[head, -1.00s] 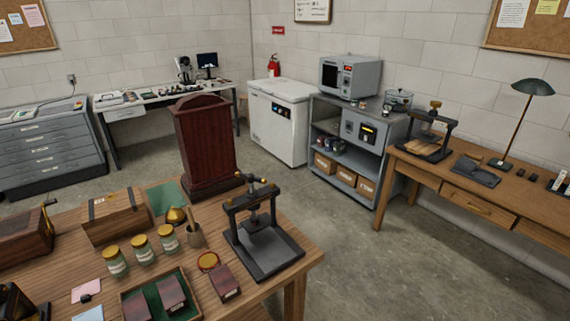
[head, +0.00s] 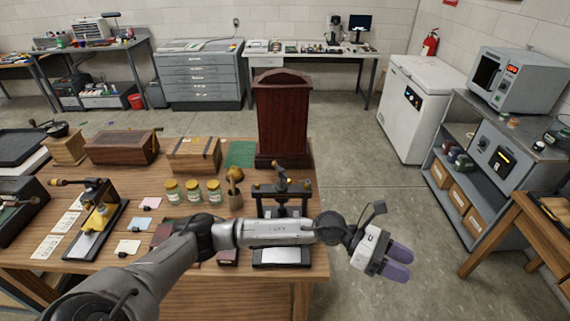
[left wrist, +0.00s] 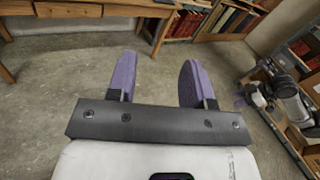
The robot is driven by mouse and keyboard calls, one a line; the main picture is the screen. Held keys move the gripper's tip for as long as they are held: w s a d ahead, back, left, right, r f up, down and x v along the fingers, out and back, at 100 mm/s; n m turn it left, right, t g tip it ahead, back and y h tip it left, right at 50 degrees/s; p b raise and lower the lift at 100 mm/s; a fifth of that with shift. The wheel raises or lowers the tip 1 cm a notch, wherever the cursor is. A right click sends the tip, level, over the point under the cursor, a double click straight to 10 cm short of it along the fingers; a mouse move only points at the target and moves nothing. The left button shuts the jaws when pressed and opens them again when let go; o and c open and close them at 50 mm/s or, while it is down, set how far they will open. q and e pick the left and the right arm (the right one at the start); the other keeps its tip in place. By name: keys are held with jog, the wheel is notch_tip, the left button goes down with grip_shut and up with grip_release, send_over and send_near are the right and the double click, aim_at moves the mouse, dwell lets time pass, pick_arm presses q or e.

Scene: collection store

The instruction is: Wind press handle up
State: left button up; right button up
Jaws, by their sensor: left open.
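A black screw press (head: 282,197) stands at the right end of the wooden table, with a cross handle (head: 281,178) on top of its screw. My left arm passes in front of the press and hides part of its frame and base. My left gripper (head: 402,263) is beyond the table's right edge, to the right of the press and apart from it. Its purple fingers are open and empty; they also show in the left wrist view (left wrist: 156,82), over bare floor. The press does not show in the left wrist view. My right gripper is not in view.
A dark red wooden case (head: 282,115) stands behind the press. Several jars (head: 193,192) and a wooden box (head: 195,155) are to its left. A second, brass-and-black press (head: 97,215) is at the table's left. Floor (head: 400,195) right of the table is clear.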

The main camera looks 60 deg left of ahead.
pick_arm(q)
jog(key=w+a+r+m+g+y+p, duration=0.25)
jog(key=a+m+y, duration=0.3)
jog(key=a, duration=0.35)
notch_tip(320, 180, up, 9)
jog(key=m+g+y+p, duration=0.2)
jog(key=g+y, duration=0.3)
jog(key=y, duration=0.5)
send_over(284, 172)
notch_tip(284, 172, down, 13)
jog(key=shift+s+a+r, duration=0.1)
jog(key=shift+a, duration=0.05)
jog(key=c, duration=0.8)
jog(key=shift+c, duration=0.2)
jog(key=shift+r, duration=0.1)
